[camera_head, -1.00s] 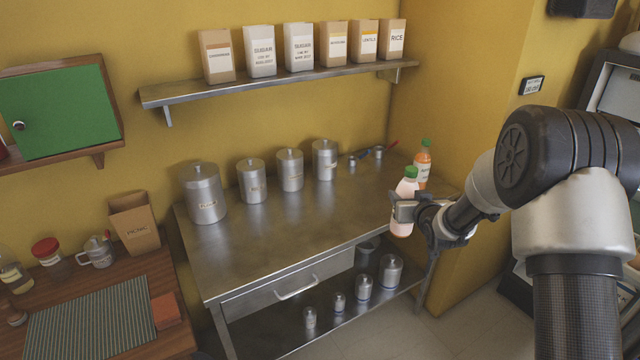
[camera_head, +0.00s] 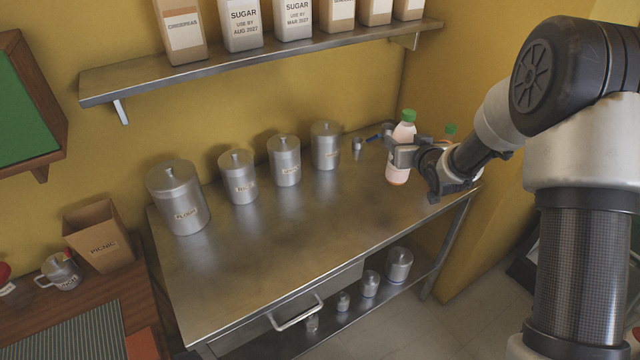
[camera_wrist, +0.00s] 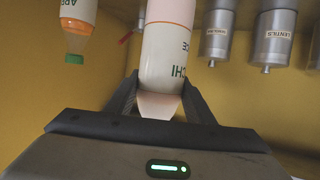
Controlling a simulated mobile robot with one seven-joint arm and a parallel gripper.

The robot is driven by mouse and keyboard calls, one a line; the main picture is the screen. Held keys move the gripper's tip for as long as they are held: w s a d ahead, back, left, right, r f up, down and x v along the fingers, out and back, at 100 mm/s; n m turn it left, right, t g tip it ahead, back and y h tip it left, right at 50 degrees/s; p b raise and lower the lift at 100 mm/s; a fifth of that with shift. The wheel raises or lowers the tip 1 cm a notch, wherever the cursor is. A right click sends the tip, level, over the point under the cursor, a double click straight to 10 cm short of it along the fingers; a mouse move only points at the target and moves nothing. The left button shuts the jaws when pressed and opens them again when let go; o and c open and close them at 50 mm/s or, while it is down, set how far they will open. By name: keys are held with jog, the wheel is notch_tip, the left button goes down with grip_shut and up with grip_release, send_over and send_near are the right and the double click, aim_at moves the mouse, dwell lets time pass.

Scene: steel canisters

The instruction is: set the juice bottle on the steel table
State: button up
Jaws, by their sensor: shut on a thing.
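My gripper (camera_head: 403,156) is shut on a juice bottle (camera_head: 401,133) with a green cap, pale pink contents and a white label band. The bottle is upright over the right end of the steel table (camera_head: 270,235); I cannot tell whether its base touches the top. In the wrist view, the held bottle (camera_wrist: 166,50) sits between the fingers, with part of its label readable. A second bottle (camera_head: 448,131), orange with a green cap, stands behind my gripper, mostly hidden; it also shows in the wrist view (camera_wrist: 78,25).
Several steel canisters (camera_head: 239,180) line the table's back edge. A wall shelf (camera_head: 260,55) holds paper bags. The table's middle and front are clear.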

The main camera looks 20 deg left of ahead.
jog(key=shift+w+a, duration=0.15)
jog(key=shift+w, duration=0.15)
jog(key=shift+f, duration=4.9)
jog(key=shift+f+b, duration=0.15)
jog(key=shift+b, duration=0.15)
jog(key=o, duration=1.6)
